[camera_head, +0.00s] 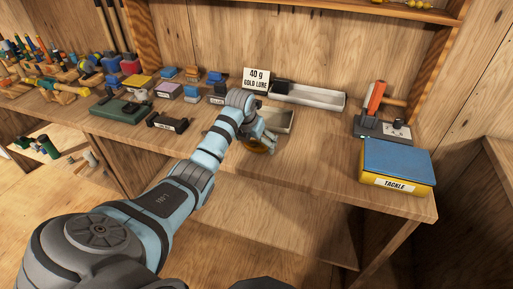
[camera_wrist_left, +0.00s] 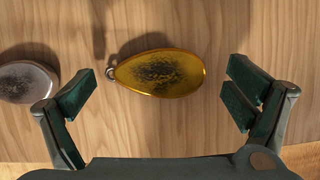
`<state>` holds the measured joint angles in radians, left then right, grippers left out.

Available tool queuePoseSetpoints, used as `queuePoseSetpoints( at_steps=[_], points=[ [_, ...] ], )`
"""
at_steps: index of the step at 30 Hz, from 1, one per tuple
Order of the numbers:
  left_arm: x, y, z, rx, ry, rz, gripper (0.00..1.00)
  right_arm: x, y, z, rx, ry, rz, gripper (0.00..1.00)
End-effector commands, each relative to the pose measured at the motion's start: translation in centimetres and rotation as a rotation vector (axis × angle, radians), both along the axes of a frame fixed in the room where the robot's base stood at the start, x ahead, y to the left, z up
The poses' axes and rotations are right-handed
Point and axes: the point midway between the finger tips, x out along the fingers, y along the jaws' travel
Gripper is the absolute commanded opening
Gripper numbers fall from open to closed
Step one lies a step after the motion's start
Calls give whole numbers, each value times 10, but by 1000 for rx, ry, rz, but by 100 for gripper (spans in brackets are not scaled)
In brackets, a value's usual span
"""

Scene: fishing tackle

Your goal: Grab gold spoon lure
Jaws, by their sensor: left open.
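The gold spoon lure (camera_wrist_left: 158,73) lies flat on the wooden bench in the left wrist view, dark speckles on its face and a small ring at its left end. My left gripper (camera_wrist_left: 162,95) is open, with one finger beyond each end of the lure and wood showing between. Neither finger touches it. In the head view my left gripper (camera_head: 264,142) is low over the bench and hides most of the lure (camera_head: 257,149); only a gold edge shows. My right gripper is not in view.
A silver lure (camera_wrist_left: 28,82) lies just left of the left finger. Behind the gripper are a small tray (camera_head: 289,122), a long tray (camera_head: 325,101) and a "40 g GOLD LURE" card (camera_head: 257,79). A tackle box (camera_head: 397,162) stands right. The bench's front edge is close.

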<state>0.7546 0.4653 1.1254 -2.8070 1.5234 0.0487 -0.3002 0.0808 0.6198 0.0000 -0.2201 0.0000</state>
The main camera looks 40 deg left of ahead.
Motion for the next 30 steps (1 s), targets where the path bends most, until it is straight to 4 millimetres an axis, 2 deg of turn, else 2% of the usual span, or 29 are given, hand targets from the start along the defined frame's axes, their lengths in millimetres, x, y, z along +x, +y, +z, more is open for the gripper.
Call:
queuePoseSetpoints(
  at_steps=[2,12,19,23,26,29,30],
  points=[
    [0,0,1,0,0,0,97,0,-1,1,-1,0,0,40],
    [0,0,1,0,0,0,45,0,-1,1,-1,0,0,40],
    [0,0,2,0,-1,0,43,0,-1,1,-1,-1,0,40],
    [1,0,10,1,-3,0,43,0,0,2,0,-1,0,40],
    [1,0,26,1,-4,0,43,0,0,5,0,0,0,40],
    [1,0,54,2,-6,0,43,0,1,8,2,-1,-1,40],
    [1,0,69,2,-7,0,43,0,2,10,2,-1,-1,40]
  ],
)
